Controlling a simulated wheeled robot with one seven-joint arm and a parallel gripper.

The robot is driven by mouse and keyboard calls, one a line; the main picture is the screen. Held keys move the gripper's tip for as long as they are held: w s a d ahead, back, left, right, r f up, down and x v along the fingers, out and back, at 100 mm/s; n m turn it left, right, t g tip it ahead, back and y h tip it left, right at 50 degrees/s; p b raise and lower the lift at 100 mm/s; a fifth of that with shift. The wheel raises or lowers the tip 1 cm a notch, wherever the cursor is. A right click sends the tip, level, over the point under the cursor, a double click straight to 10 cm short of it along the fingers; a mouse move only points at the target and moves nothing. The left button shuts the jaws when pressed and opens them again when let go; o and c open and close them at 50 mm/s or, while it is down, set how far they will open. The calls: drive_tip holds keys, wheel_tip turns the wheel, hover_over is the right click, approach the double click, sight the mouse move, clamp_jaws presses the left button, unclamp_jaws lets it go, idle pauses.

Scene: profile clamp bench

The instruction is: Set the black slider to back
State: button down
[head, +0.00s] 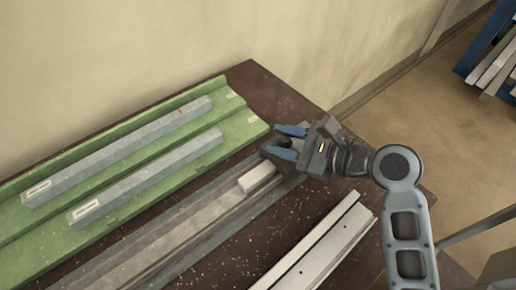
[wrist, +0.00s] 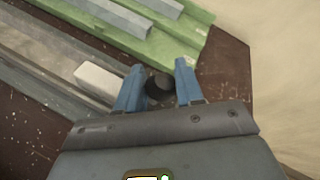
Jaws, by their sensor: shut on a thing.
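My gripper (head: 276,142) is at the far right end of the grey rail (head: 180,228), its two blue fingers pointing left in the head view. In the wrist view, the fingers of my gripper (wrist: 157,78) stand on either side of the round black slider (wrist: 158,86) and are shut on it. The slider is mostly hidden by the fingers in the head view. A pale block (head: 258,176) sits in the rail's channel beside my gripper; it also shows in the wrist view (wrist: 98,78).
A green tray (head: 110,145) with two grey bars lies along the wall. Pale profiles (head: 318,243) lie on the near side of the dark bench (head: 262,92).

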drive_tip(key=w+d, duration=0.1)
drive_tip(key=d, duration=0.1)
drive_tip(key=w+d+p, duration=0.1)
drive_tip(key=w+d, duration=0.1)
drive_tip(key=d, duration=0.1)
drive_tip(key=w+d, duration=0.2)
drive_tip(key=d, duration=0.1)
drive_tip(key=shift+w+d+p, duration=0.15)
drive_tip(key=shift+w+p, duration=0.05)
drive_tip(key=shift+p, duration=0.2)
drive_tip(key=c, duration=0.9)
unclamp_jaws()
drive_tip(key=shift+d, duration=0.1)
drive_tip(key=shift+o, duration=0.5)
drive_tip(key=v, duration=0.7)
drive_tip(key=shift+s+d+b, duration=0.2)
drive_tip(key=shift+s+b, duration=0.05)
drive_tip(key=shift+b, duration=0.05)
drive_tip(key=shift+r, duration=0.1)
drive_tip(key=shift+s, duration=0.1)
